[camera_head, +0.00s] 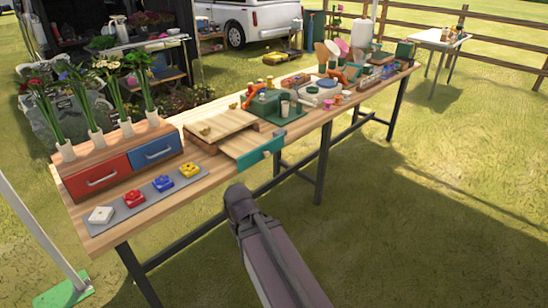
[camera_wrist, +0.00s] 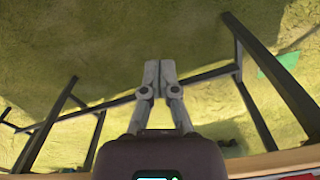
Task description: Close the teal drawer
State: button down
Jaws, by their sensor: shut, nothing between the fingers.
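The teal drawer (camera_head: 262,151) is pulled out from the front of the wooden table, below a light wooden board. Its teal front, with a pale handle, stands clear of the table edge, and its wooden interior shows. In the wrist view, my gripper (camera_wrist: 160,72) is shut and empty, its two fingers together over grass. In the head view, my arm reaches up to just in front of and below the drawer. My fingers are hidden there behind the arm, so I cannot tell their gap to the drawer front. The wrist view does not clearly show the drawer.
The table (camera_head: 200,160) holds a red drawer (camera_head: 95,176) and a blue drawer (camera_head: 155,149), both shut, under potted flowers. Several coloured blocks lie on a grey strip (camera_head: 147,196) at the front. Tools and pots crowd the right side. Dark table legs (camera_head: 322,160) stand below; the grass in front is open.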

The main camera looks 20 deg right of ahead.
jog(key=shift+a, duration=0.1)
jog(key=w+d+m+t+y+b, duration=0.65)
jog(key=w+d+y, duration=0.2)
jog(key=w, duration=0.25)
jog(key=d+r+m+t+b, duration=0.1)
jog(key=d+r+m+t, duration=0.1)
jog(key=d, duration=0.4)
jog(key=w+d+r+m+t+h+b, duration=0.1)
jog(key=d+r+m+t, duration=0.1)
jog(key=d, duration=0.5)
jog(key=w+d+r+m+t+b, duration=0.1)
jog(key=d+r+m+t, duration=0.1)
jog(key=d+r+t, duration=0.2)
jog(key=d+t, duration=0.1)
jog(key=d, duration=0.2)
jog(key=shift+w+r+m, duration=0.15)
jog(key=shift+w+m, duration=0.05)
jog(key=shift+m, duration=0.15)
jog(key=shift+w+t, duration=0.1)
jog(key=shift+t, duration=0.15)
